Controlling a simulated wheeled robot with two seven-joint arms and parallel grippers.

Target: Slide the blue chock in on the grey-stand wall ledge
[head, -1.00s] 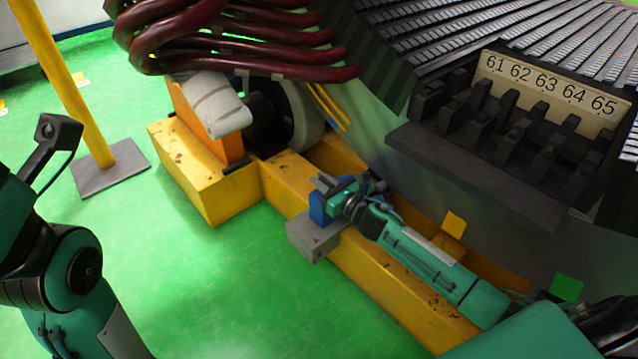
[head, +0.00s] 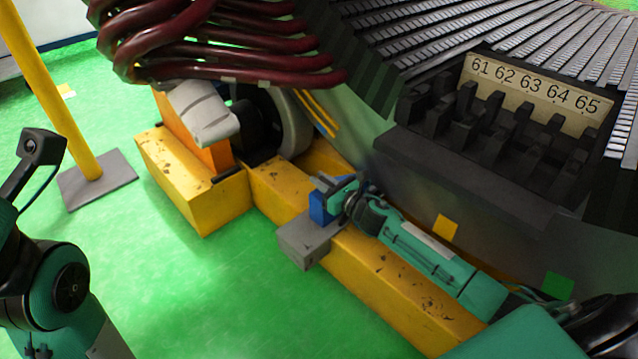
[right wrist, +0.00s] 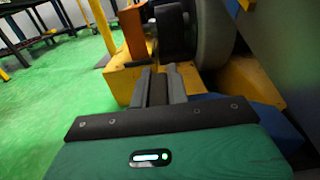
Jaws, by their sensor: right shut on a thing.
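The blue chock (head: 319,207) is at my right gripper (head: 338,188), just above the inner end of a grey block (head: 304,240) on the side of the yellow beam. The block looks like the grey-stand ledge. The chock looks upright; I cannot tell whether its underside touches the block. My right gripper is shut on the chock, and its arm lies along the beam from the right. In the right wrist view the grey fingers (right wrist: 158,88) point forward, with blue (right wrist: 268,118) below and right of them.
The yellow beam (head: 375,285) runs beside the grey machine wall (head: 400,190). An orange bracket (head: 193,140) and dark red pipes (head: 215,55) are at the back left. A black terminal ledge (head: 470,175) overhangs right of the gripper.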

